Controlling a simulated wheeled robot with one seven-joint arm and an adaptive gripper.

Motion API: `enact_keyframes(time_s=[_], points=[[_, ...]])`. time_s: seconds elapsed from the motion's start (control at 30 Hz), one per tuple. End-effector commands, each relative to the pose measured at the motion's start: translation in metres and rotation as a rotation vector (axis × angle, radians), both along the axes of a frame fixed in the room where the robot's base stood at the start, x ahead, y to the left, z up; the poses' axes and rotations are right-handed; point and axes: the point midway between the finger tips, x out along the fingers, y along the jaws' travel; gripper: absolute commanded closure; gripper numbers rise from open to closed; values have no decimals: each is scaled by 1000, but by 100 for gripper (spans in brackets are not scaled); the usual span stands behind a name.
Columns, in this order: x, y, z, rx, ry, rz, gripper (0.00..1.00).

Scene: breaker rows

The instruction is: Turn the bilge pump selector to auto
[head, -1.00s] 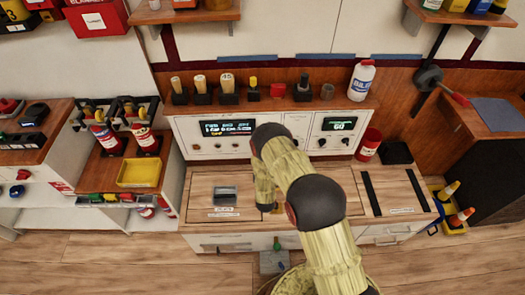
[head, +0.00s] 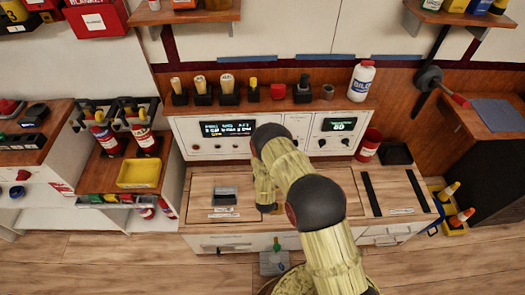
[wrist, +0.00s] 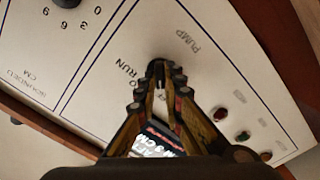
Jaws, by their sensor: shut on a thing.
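The pump selector (wrist: 157,64) is a small dark knob on a white panel in the wrist view, beside printed words that read PUMP and RUN. My gripper (wrist: 161,76) is shut on this knob. The fingertips cover most of it, so I cannot tell which position it points to. In the head view my own arm hides the gripper and the knob; the arm reaches over the worktop to the white console (head: 184,135).
The wrist view shows another dark knob (wrist: 67,2) with a number scale, a red lamp (wrist: 219,115), a green lamp (wrist: 243,135) and a partly hidden display (wrist: 152,143). In the head view, a white bottle (head: 361,82) stands on the console ledge and a red can (head: 368,146) at its right.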

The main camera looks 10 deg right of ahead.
Motion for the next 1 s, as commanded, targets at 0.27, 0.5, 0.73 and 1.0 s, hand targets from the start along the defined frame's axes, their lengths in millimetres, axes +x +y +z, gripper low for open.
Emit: enact_keyframes(time_s=[0.27,0.5,0.73,1.0], points=[[0,0,0,66,-13,1,100],[0,0,-1,227,-45,1,100],[0,-1,0,421,-82,1,100],[-1,-2,0,615,-121,1,100]])
